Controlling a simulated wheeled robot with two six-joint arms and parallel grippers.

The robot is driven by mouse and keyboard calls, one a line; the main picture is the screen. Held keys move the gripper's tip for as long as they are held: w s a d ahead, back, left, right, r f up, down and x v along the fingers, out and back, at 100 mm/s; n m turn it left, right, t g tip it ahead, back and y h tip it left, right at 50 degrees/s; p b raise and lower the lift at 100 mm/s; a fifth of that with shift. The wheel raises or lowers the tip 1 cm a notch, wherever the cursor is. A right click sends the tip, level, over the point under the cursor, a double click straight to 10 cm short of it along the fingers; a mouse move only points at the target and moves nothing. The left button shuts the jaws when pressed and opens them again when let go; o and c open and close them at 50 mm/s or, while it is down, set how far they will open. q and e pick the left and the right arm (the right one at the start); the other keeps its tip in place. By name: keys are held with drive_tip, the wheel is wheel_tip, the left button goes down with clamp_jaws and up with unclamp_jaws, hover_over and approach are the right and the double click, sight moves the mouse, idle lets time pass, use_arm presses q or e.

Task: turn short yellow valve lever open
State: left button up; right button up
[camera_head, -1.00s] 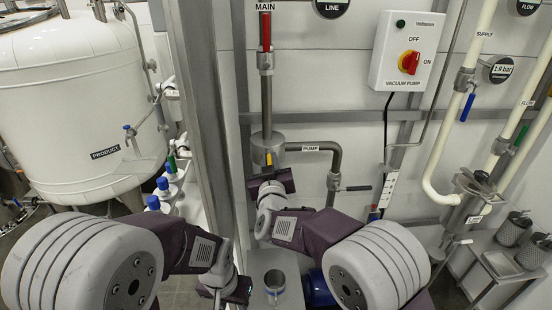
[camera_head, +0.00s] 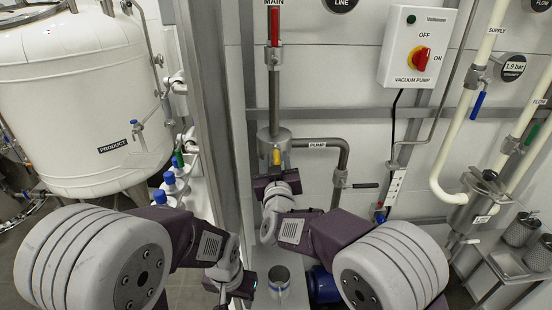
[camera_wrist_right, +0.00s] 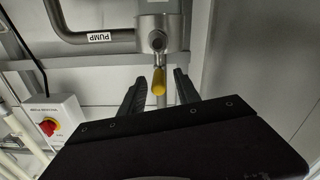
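The short yellow valve lever (camera_head: 277,157) hangs below a round grey valve body (camera_head: 274,137) on the vertical pipe at the centre of the head view. In the right wrist view the yellow lever (camera_wrist_right: 158,82) points down towards the camera from the valve body (camera_wrist_right: 160,33). My right gripper (camera_wrist_right: 160,77) is open, with one dark finger on each side of the lever and visible gaps. In the head view my right gripper (camera_head: 277,178) is just below the lever. My left gripper (camera_head: 246,284) is low near the centre; its fingers cannot be made out.
A red-handled valve (camera_head: 274,27) is higher on the same pipe. The PUMP pipe (camera_head: 317,144) branches right to a dark-handled valve (camera_head: 362,185). A metal post (camera_head: 213,110) stands left of the pipe, with the white PRODUCT tank (camera_head: 80,100) beyond. A metal cup (camera_head: 279,282) stands below.

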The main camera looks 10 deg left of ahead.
drive_tip(key=b+v, duration=0.2)
drive_tip(key=v, duration=0.5)
drive_tip(key=shift+s, duration=0.15)
